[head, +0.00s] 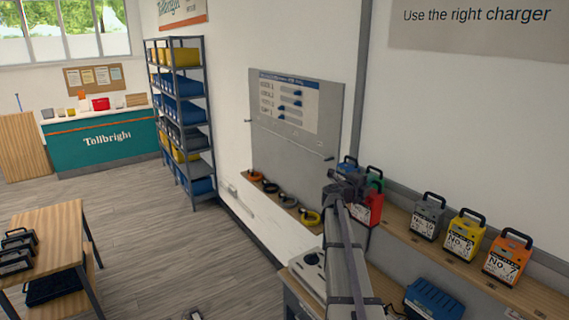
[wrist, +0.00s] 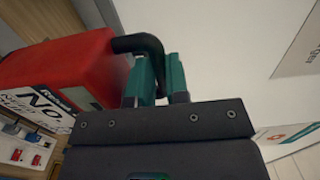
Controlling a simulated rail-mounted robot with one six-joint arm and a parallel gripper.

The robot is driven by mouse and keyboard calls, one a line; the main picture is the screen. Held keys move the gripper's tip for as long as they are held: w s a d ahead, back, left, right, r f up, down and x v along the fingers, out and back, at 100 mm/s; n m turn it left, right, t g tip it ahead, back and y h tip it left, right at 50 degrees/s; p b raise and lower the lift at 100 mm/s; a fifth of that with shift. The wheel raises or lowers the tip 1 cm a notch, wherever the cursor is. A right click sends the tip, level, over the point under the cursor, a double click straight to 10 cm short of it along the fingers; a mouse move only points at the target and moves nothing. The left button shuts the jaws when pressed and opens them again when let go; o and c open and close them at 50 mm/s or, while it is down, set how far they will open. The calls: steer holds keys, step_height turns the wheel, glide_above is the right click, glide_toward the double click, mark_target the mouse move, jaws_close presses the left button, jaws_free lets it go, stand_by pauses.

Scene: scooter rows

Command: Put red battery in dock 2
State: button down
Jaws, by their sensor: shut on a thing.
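In the head view my gripper (head: 372,184) shows only partly. I cannot tell whether the battery touches the shelf. Dock 2 cannot be made out in either view.
Grey (head: 428,218), yellow (head: 465,236) and orange (head: 507,258) batteries stand along the wall shelf (head: 400,222) to the right. A blue box (head: 434,300) sits below. Coiled cables (head: 286,199) lie on the ledge at left.

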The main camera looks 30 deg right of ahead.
step_height(320, 180, down, 21)
steer(key=b, duration=1.9)
steer(key=shift+b, duration=0.4)
steer(key=shift+r, duration=0.1)
steer(key=s+a, duration=0.1)
steer(key=a, duration=1.2)
